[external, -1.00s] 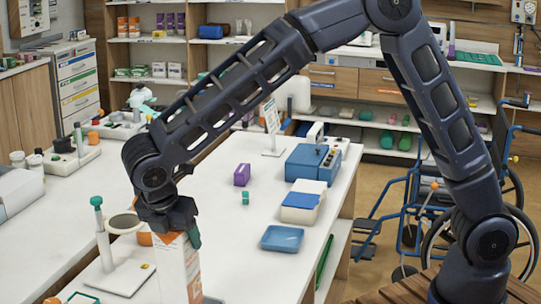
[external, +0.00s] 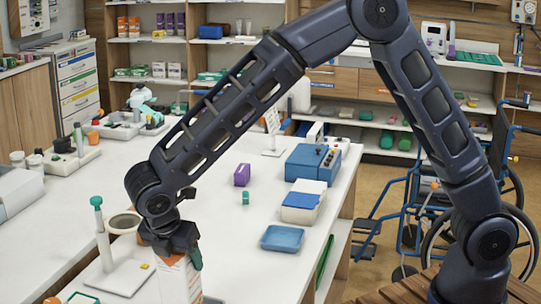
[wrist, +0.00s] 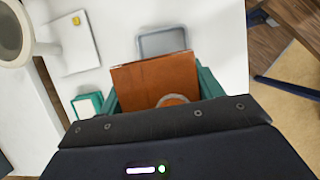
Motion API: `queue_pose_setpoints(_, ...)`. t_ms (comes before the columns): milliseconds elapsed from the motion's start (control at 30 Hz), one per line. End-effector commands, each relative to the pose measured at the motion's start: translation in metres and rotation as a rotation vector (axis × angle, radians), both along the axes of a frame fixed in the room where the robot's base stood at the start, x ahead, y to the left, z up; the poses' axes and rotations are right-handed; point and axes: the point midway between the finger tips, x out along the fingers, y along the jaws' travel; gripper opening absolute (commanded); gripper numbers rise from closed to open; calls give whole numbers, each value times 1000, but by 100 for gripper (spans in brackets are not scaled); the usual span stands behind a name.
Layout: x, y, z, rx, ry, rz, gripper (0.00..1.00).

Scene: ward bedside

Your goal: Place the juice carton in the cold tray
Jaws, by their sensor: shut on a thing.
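The juice carton, white and orange, is held upright below my gripper (external: 176,248) in the external view; its lower part (external: 178,280) runs off the bottom edge. In the wrist view its orange top (wrist: 150,82) sits between the teal fingers of my gripper (wrist: 160,92), which are shut on it. A shallow grey tray (wrist: 162,40) lies just beyond the carton in the wrist view, partly hidden by it. A blue tray (external: 282,239) lies on the counter to the right. I cannot tell which is the cold tray.
A white stand with a round dish (external: 124,222) and a teal-topped post (external: 97,203) stand close left of the carton. A teal-rimmed box (wrist: 88,104) is nearby. A blue-and-white box (external: 301,207) and a purple box (external: 242,175) stand farther back.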

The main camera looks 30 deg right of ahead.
Motion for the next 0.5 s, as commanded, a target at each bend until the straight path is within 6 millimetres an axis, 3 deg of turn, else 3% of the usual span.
queue_pose_setpoints(67, 0, 0, -1, 1, -1, 0, 0)
queue_pose_setpoints(100, 0, 0, -2, -1, 1, 0, 73)
queue_pose_setpoints(167, 0, 0, -2, -1, 1, 0, 85)
queue_pose_setpoints(500, 0, 0, 0, 0, 0, 0, 87)
